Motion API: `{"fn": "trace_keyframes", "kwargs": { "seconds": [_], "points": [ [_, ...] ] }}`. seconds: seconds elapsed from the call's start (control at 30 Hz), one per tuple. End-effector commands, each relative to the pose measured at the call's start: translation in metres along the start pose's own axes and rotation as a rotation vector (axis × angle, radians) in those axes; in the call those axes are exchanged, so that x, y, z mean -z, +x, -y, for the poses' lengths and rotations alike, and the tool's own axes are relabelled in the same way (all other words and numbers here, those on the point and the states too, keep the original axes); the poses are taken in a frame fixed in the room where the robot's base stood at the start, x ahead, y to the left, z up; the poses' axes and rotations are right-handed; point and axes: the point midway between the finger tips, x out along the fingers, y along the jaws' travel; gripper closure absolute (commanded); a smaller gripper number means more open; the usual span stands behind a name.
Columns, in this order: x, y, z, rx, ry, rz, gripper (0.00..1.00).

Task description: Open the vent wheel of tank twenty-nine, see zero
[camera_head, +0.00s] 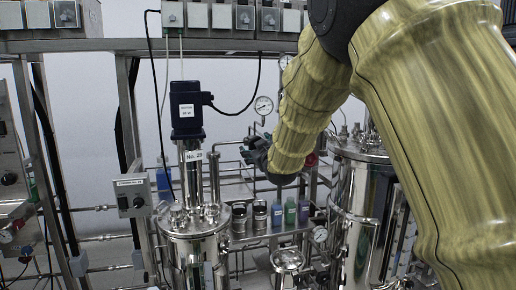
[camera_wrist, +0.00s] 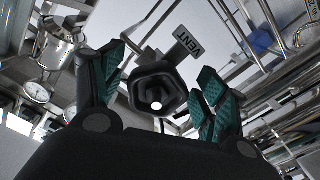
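Tank twenty-nine (camera_head: 195,255) is the steel vessel left of centre in the head view, with a "No. 29" tag (camera_head: 193,156) below its blue motor. In the wrist view, a dark lobed wheel (camera_wrist: 149,89) with a bright centre stands beside a "VENT" plate (camera_wrist: 188,43). My gripper (camera_wrist: 160,72) is open, with teal-padded fingers on either side of the wheel; contact cannot be told. In the head view my gripper (camera_head: 255,153) is right of the tank's column and hides the wheel. A round gauge (camera_head: 263,105) stands above it; its reading is too small to tell.
A second steel tank (camera_head: 360,205) stands at the right, partly behind my arm. Bottles (camera_head: 290,212) and steel cups stand on a shelf between the tanks. A control box (camera_head: 133,196) is at the left. Pipes and rails surround my gripper closely.

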Motion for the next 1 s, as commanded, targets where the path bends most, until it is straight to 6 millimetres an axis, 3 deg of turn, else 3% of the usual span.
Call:
{"fn": "trace_keyframes", "kwargs": {
  "seconds": [0.37,1.0],
  "points": [
    [0.002,-0.008,-0.001,-0.001,0.0,-0.002,0.26],
    [0.001,-0.109,-0.001,-0.001,0.0,-0.001,0.26]
  ]
}}
